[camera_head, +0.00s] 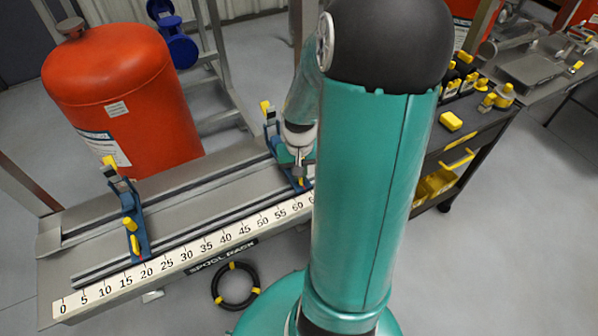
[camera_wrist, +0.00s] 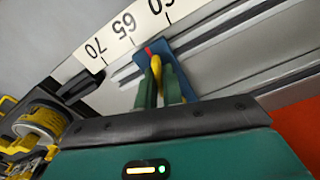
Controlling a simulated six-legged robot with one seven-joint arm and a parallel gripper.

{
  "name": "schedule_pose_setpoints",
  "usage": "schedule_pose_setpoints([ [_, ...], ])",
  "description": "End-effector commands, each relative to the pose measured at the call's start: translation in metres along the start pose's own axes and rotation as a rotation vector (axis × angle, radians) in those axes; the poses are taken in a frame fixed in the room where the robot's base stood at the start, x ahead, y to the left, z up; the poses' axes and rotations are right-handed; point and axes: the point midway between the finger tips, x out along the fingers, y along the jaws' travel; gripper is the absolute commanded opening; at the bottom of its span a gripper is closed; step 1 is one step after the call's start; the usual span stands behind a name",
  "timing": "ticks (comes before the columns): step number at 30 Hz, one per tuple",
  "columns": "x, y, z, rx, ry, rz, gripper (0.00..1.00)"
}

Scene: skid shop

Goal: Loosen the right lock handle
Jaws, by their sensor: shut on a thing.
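The right lock handle (camera_wrist: 156,66) is a yellow lever low on the blue right carriage (camera_head: 270,130). In the wrist view it lies between the two dark green fingers of my gripper (camera_wrist: 158,84), which is shut on it. A red pointer mark shows on the blue carriage foot beside the scale, between 60 and 65. In the head view my gripper (camera_head: 298,168) is down at the front of the right carriage, and my arm and fingers hide most of the handle. The left carriage (camera_head: 136,215), also blue with yellow levers, stands near 20.
The carriages sit on a grey rail bench with a white number scale (camera_head: 185,257). A red tank (camera_head: 125,95) stands behind it. A black ring with yellow bands (camera_head: 236,286) is at the front.

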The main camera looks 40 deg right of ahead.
Motion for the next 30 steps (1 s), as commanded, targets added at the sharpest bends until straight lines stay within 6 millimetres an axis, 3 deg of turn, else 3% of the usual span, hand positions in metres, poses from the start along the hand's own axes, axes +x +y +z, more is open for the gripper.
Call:
schedule_pose_setpoints([
  [5, -0.0004, -0.0001, -0.0003, 0.006, 0.001, 0.0, 0.0],
  [14, -0.0006, -0.0004, -0.0004, 0.284, 0.001, 0.001, 0.0],
  [23, -0.0006, 0.0002, -0.0004, 0.307, 0.001, 0.0, 0.0],
  [30, -0.0006, -0.0009, -0.0004, 0.542, 0.001, 0.001, 0.0],
])
